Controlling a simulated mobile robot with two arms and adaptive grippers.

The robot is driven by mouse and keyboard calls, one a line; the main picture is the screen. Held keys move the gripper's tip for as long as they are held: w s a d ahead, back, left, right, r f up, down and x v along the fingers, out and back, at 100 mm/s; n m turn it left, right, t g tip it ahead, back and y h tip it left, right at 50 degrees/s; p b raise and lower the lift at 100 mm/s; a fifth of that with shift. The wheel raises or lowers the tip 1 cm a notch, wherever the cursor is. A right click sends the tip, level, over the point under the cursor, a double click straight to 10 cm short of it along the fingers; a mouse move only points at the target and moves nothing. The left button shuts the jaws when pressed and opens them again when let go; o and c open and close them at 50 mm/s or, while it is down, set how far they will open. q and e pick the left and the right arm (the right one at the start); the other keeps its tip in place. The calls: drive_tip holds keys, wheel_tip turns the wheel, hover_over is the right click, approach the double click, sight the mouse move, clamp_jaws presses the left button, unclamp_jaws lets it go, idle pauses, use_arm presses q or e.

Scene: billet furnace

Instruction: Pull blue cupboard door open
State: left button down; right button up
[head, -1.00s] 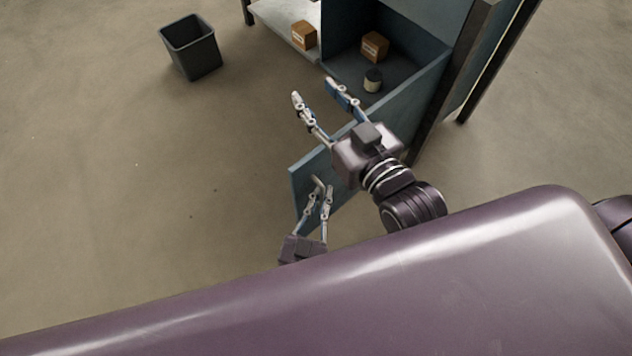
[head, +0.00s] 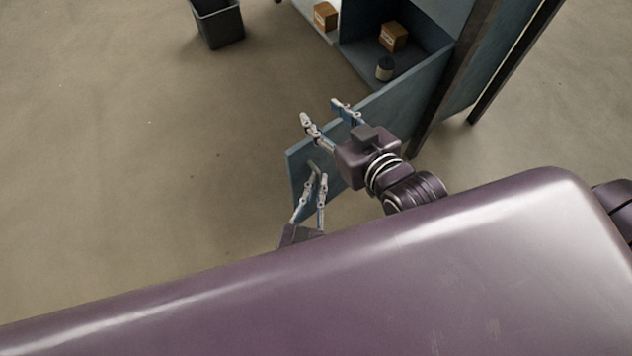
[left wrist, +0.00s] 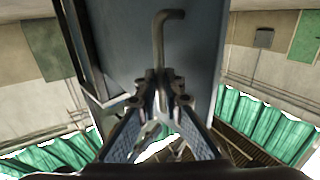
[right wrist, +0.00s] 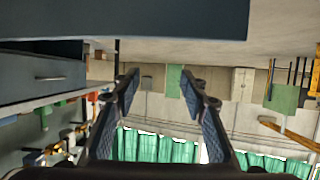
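The blue cupboard door (head: 402,98) stands open, swung out from the cupboard (head: 420,35) toward me. My left gripper (head: 318,180) is at the door's outer end. In the left wrist view, its fingers (left wrist: 160,85) are closed around the lower part of the bent metal handle (left wrist: 158,42) on the blue door panel (left wrist: 200,50). My right gripper (head: 325,112) is above the door's top edge, with its fingers spread and nothing between them. It also shows open in the right wrist view (right wrist: 160,85); I cannot tell whether it touches the door.
Inside the cupboard are a brown box (head: 394,37) and a small dark can (head: 385,69). Another box (head: 325,16) sits on a pale shelf (head: 303,8) beside it. A dark bin (head: 218,24) stands on the floor. The floor left of the door is clear.

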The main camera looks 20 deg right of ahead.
use_arm(q)
drive_tip(key=c, duration=2.4)
unclamp_jaws()
drive_tip(key=shift+s+d+f, duration=0.2)
drive_tip(key=shift+s+d, duration=0.4)
drive_tip(key=shift+s+d+f, duration=0.15)
drive_tip(key=shift+s+d, duration=0.4)
drive_tip(key=shift+o, duration=1.1)
drive_tip(key=shift+s+d+g+h, duration=0.1)
drive_tip(key=shift+s+g+h, duration=0.05)
drive_tip(key=shift+g+h, duration=0.2)
drive_tip(key=shift+c, duration=0.3)
drive_tip(key=shift+s+a+f, duration=0.1)
drive_tip(key=shift+s+a, duration=0.15)
drive_tip(key=shift+a, duration=0.05)
drive_tip(key=v, duration=0.7)
drive_tip(key=a+v, duration=0.1)
drive_tip(key=v, duration=0.2)
drive_tip(key=shift+a+r, duration=0.15)
drive_tip(key=shift+r, duration=0.1)
drive_tip(key=shift+c, duration=0.5)
